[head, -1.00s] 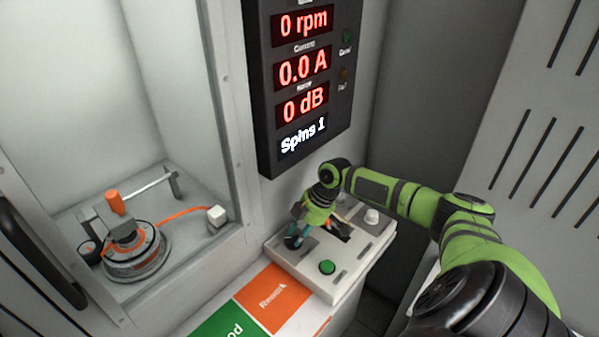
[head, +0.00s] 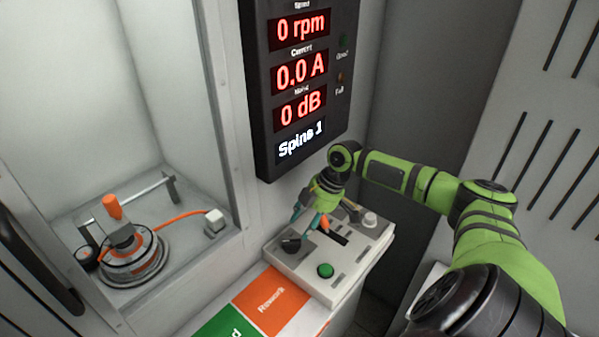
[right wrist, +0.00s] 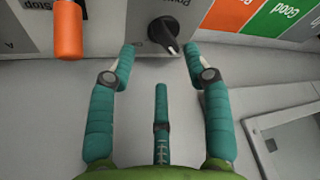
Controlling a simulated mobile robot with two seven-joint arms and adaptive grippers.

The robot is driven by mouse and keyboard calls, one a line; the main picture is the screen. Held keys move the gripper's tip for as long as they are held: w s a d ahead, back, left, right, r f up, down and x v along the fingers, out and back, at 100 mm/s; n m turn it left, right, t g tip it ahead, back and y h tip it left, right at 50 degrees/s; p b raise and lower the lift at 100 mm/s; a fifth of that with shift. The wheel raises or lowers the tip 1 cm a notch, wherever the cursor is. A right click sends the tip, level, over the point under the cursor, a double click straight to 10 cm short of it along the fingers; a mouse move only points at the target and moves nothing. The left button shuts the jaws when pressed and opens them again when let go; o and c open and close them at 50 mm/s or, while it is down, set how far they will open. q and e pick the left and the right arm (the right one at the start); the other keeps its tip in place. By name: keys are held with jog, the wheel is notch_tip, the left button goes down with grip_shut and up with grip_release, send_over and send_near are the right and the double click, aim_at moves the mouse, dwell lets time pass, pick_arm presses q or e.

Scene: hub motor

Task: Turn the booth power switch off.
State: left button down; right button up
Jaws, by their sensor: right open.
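The booth power switch is a black rotary knob (head: 290,245) at the left end of the light control panel (head: 345,262). It also shows in the right wrist view (right wrist: 163,30), where its white pointer mark faces down and slightly right, and its label is partly cut off. My right gripper (head: 310,221) is open and empty above the panel, near the knob. In the right wrist view its teal fingers (right wrist: 160,54) stand apart, with the knob beyond and between the tips, not gripped. My left gripper is not in view.
A green button (head: 325,270), an orange lever (head: 325,223) and a white knob (head: 370,219) are on the same panel. The display (head: 300,80) above reads 0 rpm, 0.0 A, 0 dB. A hub motor (head: 133,258) sits in the booth at left.

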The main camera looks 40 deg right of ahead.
jog(key=v, duration=0.6)
dwell(0.5)
